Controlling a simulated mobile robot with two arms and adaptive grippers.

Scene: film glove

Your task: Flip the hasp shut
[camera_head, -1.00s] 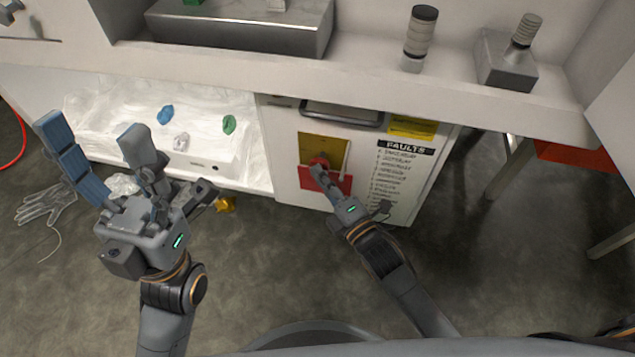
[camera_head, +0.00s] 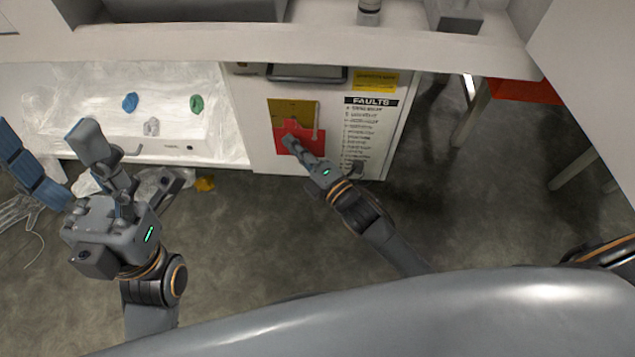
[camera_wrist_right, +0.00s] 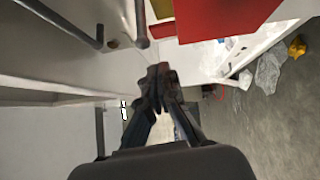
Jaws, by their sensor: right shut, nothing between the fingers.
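On the white cabinet front, a yellow plate (camera_head: 293,108) sits above a red plate (camera_head: 310,137) with a small raised tab. A thin pale upright bar (camera_head: 319,118) stands at their right side. I cannot tell which part is the hasp. My right gripper (camera_head: 288,141) is shut and empty, its tips in front of the red plate's left part; touching is unclear. In the right wrist view the shut fingertips (camera_wrist_right: 160,72) appear below the red panel (camera_wrist_right: 215,15) and the end of a grey bar (camera_wrist_right: 141,25). My left gripper (camera_head: 100,160) is open, fingers spread, away from the plates.
A film-covered white tray (camera_head: 190,148) with small coloured items is left. A shelf (camera_head: 330,40) overhangs the cabinet. Floor is free at right (camera_head: 440,220).

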